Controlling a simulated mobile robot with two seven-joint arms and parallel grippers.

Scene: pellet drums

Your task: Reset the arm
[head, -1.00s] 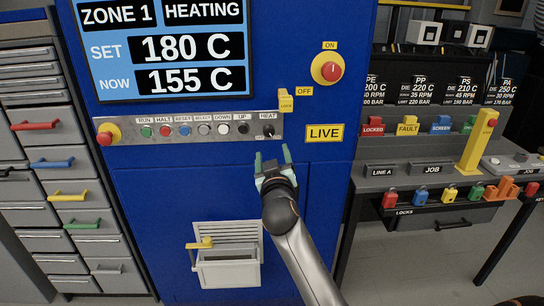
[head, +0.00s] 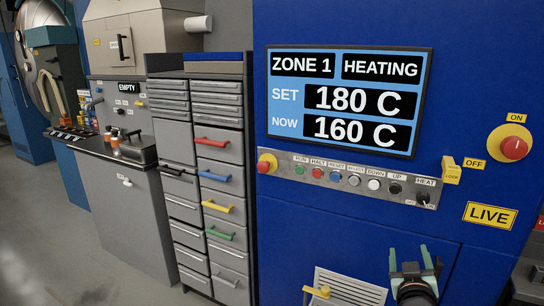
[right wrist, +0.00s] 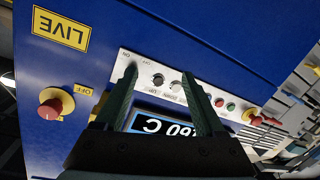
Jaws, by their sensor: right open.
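My right gripper (head: 415,262) is open and empty in front of the blue cabinet (head: 385,210), low and to the right in the head view, below the HEAT switch (head: 424,197). In the right wrist view its two green fingers (right wrist: 160,100) stand apart with nothing between them, and part of the display shows behind them. The display (head: 350,100) reads ZONE 1 HEATING, SET 180 C, NOW 160 C. My left gripper is not in view.
A button strip (head: 345,182) runs below the display. A red rotary knob (head: 514,147) and a yellow LIVE label (head: 490,216) are at the right. Drawers with coloured handles (head: 215,178) stand left of the cabinet. A grey bench (head: 105,150) is further left, with open floor before it.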

